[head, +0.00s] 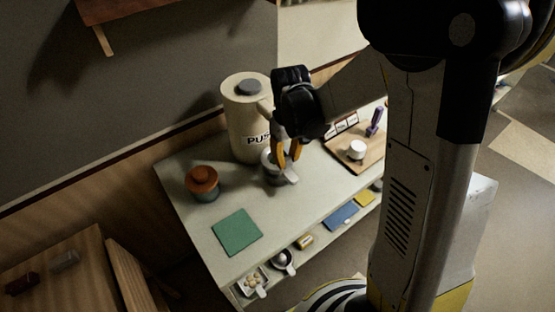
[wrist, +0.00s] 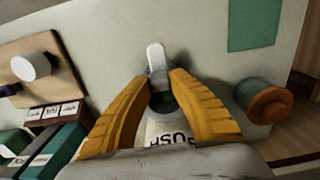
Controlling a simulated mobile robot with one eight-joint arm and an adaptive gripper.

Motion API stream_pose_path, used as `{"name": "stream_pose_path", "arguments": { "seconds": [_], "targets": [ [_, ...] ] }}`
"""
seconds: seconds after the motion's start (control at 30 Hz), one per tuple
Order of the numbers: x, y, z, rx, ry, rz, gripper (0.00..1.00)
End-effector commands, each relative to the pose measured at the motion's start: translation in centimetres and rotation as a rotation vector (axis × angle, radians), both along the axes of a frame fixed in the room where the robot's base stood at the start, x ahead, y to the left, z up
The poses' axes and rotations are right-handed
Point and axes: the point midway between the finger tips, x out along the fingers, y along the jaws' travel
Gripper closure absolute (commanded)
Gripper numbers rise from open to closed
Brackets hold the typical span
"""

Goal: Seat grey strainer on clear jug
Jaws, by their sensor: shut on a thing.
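My gripper (head: 287,157), with orange fingers, is low over the pale table in front of the urn. In the wrist view my gripper (wrist: 161,98) has its fingers closed around a small grey round thing with a pale handle, which I take for the grey strainer (wrist: 157,62). In the head view the grey strainer (head: 291,179) shows its handle pointing to the lower right. A greyish cup-like body shows beside and below the fingers; I cannot tell whether it is the clear jug or part of the strainer. The dark inside is partly hidden by the fingers.
A cream urn (head: 243,125) stands close behind my gripper. A teal jar with an orange top (head: 203,181) stands to the left, near a green mat (head: 237,232). A wooden board (head: 372,156) with a white cup lies to the right. The lower shelf holds several small things.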

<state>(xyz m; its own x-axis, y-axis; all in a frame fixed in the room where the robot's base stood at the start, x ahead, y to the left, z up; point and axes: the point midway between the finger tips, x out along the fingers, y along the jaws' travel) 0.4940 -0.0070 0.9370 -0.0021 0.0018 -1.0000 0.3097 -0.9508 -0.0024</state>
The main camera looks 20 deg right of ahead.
Motion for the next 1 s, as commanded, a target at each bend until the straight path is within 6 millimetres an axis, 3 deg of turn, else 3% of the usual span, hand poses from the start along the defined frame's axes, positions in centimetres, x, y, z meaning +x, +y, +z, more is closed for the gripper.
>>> {"name": "stream_pose_path", "arguments": {
  "seconds": [0.87,0.9,0.93,1.0],
  "targets": [
    [0.00,0.00,-0.87,0.000,0.000,0.000,1.00],
    [0.00,0.00,-0.87,0.000,0.000,0.000,0.64],
    [0.00,0.00,-0.87,0.000,0.000,0.000,0.54],
    [0.00,0.00,-0.87,0.000,0.000,0.000,0.54]
  ]
}}
